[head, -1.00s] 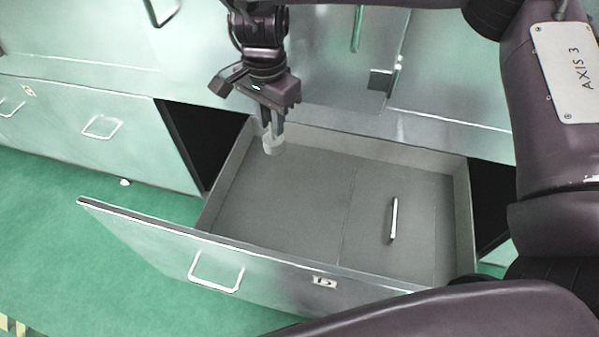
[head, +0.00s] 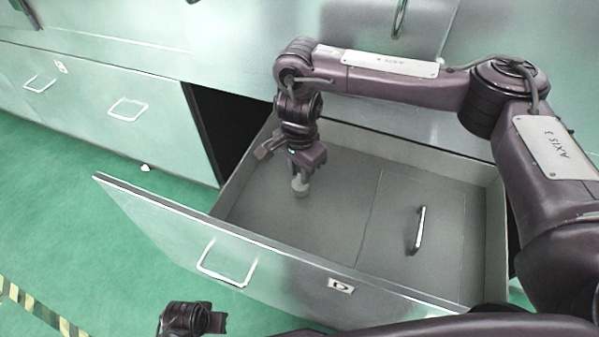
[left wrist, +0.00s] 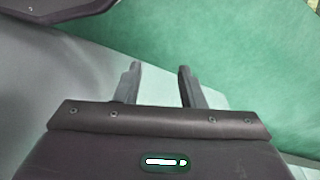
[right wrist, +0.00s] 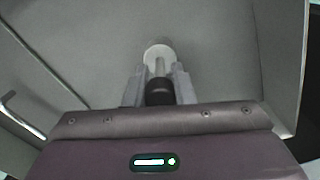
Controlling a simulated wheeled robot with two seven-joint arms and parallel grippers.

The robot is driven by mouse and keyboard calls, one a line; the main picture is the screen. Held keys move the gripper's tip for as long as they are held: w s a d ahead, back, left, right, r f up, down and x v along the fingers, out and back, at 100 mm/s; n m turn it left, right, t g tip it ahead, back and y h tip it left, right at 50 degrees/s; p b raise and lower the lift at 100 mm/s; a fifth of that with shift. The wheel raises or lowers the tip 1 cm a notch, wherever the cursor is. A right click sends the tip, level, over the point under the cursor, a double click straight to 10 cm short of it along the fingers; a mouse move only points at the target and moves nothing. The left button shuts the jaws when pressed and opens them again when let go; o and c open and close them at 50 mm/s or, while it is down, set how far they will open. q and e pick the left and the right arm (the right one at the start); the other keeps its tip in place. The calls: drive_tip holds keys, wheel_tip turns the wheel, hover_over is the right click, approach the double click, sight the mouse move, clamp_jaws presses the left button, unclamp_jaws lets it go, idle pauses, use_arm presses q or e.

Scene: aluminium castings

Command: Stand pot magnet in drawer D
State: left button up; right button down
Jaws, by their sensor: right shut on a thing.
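The pot magnet, a pale round piece with a stem (right wrist: 158,54), is between the fingers of my right gripper (right wrist: 158,82), which is shut on it. In the head view the magnet (head: 300,186) hangs below my right gripper (head: 302,172), inside the left part of the open drawer D (head: 270,215). Whether its base touches the drawer floor I cannot tell. My left gripper (left wrist: 160,85) is open and empty in the left wrist view, with a pale panel and green floor beyond it.
The drawer front (head: 300,272) carries a D label (head: 340,286) and a bar handle (head: 226,264). A panel with a metal handle (head: 419,230) lies in the drawer's right part. Closed drawers (head: 110,105) stand at the left. The drawer's left floor is otherwise bare.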

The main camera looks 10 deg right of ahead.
use_arm(q)
drive_tip(key=shift+r, duration=0.2)
use_arm(e)
drive_tip(key=shift+f, duration=0.15)
drive_tip(key=shift+f, duration=0.1)
drive_tip(key=c, duration=1.2)
unclamp_jaws()
drive_tip(key=shift+c, duration=0.2)
use_arm(q)
drive_tip(key=shift+r, duration=0.3)
drive_tip(key=shift+w+d, duration=0.1)
use_arm(e)
wheel_tip(320, 180, up, 11)
drive_tip(key=p, duration=0.3)
use_arm(q)
wheel_tip(320, 180, down, 9)
drive_tip(key=s+a, duration=0.2)
drive_tip(key=shift+s+a, duration=0.15)
drive_tip(key=shift+s, duration=0.1)
use_arm(e)
drive_tip(key=shift+r, duration=0.6)
